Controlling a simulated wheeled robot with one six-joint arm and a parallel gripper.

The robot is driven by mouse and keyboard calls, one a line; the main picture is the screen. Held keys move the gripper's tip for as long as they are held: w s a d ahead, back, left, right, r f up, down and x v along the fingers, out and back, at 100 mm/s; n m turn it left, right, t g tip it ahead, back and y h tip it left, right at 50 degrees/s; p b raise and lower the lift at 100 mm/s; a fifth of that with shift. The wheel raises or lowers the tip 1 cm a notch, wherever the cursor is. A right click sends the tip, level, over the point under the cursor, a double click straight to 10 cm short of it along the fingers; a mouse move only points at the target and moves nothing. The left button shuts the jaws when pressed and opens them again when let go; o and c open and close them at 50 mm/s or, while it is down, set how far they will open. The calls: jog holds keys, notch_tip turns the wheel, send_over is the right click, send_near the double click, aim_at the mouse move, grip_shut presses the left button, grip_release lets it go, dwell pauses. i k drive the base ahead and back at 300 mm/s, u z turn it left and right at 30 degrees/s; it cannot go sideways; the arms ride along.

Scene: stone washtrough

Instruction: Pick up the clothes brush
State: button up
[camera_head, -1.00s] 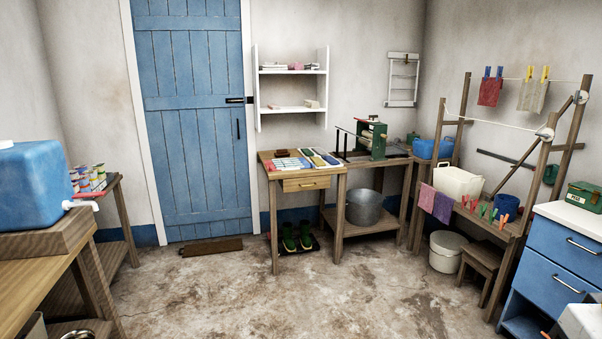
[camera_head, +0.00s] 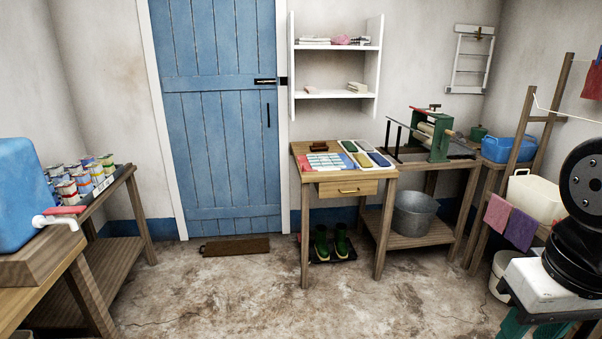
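A small dark brown object (camera_head: 318,147) lies at the back left of the wooden table with a drawer (camera_head: 346,178). It looks like the clothes brush, but it is too small to be certain. A checked cloth or sheet (camera_head: 323,162) lies in front of it, apart from it or just touching; I cannot tell which. Several coloured flat items (camera_head: 362,160) lie to the right. My gripper is not in view; only a black and white part of my arm shows at the right edge.
A white wall shelf (camera_head: 336,93) hangs above the table. A green mangle (camera_head: 436,135) stands to the right, above a metal tub (camera_head: 414,213). Green boots (camera_head: 331,243) stand under the table. A bench with cans (camera_head: 105,190) is at left. The floor between is clear.

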aim_at(321, 145)
jog(key=u, duration=0.3)
jog(key=i, duration=3.85)
